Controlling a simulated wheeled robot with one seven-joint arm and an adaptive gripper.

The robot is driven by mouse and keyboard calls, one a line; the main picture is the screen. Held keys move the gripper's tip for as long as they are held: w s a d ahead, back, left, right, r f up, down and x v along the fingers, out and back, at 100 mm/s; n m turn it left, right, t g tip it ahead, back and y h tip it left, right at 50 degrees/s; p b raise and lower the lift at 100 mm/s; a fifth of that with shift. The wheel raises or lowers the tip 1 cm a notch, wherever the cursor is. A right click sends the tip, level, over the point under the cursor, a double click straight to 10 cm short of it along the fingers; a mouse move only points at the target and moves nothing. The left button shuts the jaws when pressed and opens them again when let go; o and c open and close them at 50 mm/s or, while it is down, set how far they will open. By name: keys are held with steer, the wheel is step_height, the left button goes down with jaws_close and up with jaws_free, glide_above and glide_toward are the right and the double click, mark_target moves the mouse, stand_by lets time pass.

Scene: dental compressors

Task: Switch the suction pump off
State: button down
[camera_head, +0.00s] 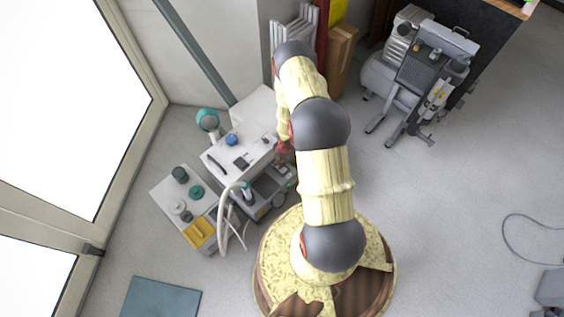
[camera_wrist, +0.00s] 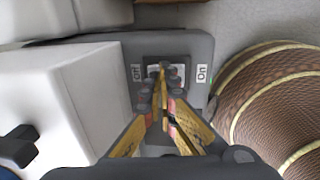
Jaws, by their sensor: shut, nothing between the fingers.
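In the wrist view, a grey panel (camera_wrist: 195,45) carries a dark switch (camera_wrist: 180,72) with an "Off" label on its left and an "On" label on its right. My gripper (camera_wrist: 163,70) is shut and empty, its fingertips right in front of the switch. They cover much of it, so I cannot tell its position or whether they touch it. In the head view, a white-topped unit (camera_head: 225,157), seemingly the suction pump, stands left of my arm. There my arm hides the switch and most of the gripper.
Left of the panel in the wrist view is a white housing (camera_wrist: 60,95) with a black knob (camera_wrist: 18,146). In the head view, a grey-white unit with a yellow part (camera_head: 199,232) and pale hoses stands nearby. A compressor (camera_head: 425,70) stands at the upper right. The floor to the right is mostly clear.

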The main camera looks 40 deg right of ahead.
mark_target(286, 171)
steer(key=shift+f, duration=0.25)
steer(key=shift+w+f, duration=0.2)
steer(key=shift+f, duration=0.2)
steer(key=shift+s+b, duration=0.15)
steer(key=shift+b, duration=0.2)
steer(key=shift+s+b, duration=0.5)
steer(key=shift+s, duration=0.25)
steer(key=shift+r, duration=0.1)
step_height(286, 171, up, 14)
steer(key=s+p, duration=0.1)
steer(key=p, duration=0.5)
steer(key=shift+s+p, duration=0.3)
